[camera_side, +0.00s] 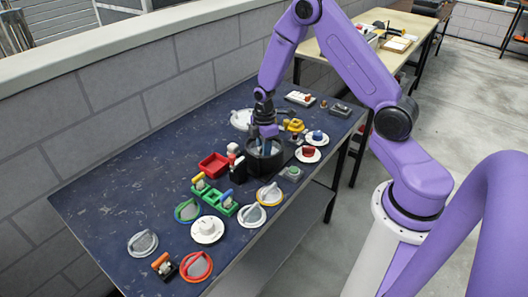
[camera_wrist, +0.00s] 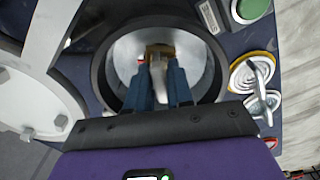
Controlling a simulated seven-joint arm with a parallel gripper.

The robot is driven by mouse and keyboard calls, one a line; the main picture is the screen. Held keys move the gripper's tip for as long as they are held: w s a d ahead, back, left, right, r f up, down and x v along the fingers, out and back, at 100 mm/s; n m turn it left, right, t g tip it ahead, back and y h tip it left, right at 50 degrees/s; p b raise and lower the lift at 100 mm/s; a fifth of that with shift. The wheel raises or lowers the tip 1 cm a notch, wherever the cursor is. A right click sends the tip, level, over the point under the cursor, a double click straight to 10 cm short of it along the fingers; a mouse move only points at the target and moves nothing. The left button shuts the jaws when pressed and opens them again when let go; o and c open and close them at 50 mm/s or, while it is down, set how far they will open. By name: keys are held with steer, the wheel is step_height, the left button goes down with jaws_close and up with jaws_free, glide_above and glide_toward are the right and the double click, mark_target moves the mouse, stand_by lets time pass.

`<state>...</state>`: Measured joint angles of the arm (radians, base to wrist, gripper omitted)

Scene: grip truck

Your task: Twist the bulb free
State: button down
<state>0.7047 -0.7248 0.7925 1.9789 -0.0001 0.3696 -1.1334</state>
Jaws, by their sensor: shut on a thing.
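My gripper (camera_side: 267,140) points down into a round black housing (camera_side: 276,166) on the dark blue table. In the wrist view the housing (camera_wrist: 101,78) is a thick black ring with a silvery inside. My gripper (camera_wrist: 158,68) has its blue fingers inside the ring, close together around a small thing near the middle. A brass-coloured piece (camera_wrist: 160,48) shows at the fingertips; it looks like part of the bulb. The fingers hide most of the bulb, and I cannot tell whether it is still seated.
A round pale lid-like part (camera_side: 240,119) lies behind the housing, and a red bin (camera_side: 213,166) stands to the left. Green blocks (camera_side: 214,196) and several round dials crowd the front. The table's left end is mostly clear.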

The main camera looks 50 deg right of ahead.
steer(key=n, duration=0.4)
steer(key=shift+n, duration=2.5)
steer(key=c, duration=1.1)
jaws_free()
steer(key=shift+r, duration=3.75)
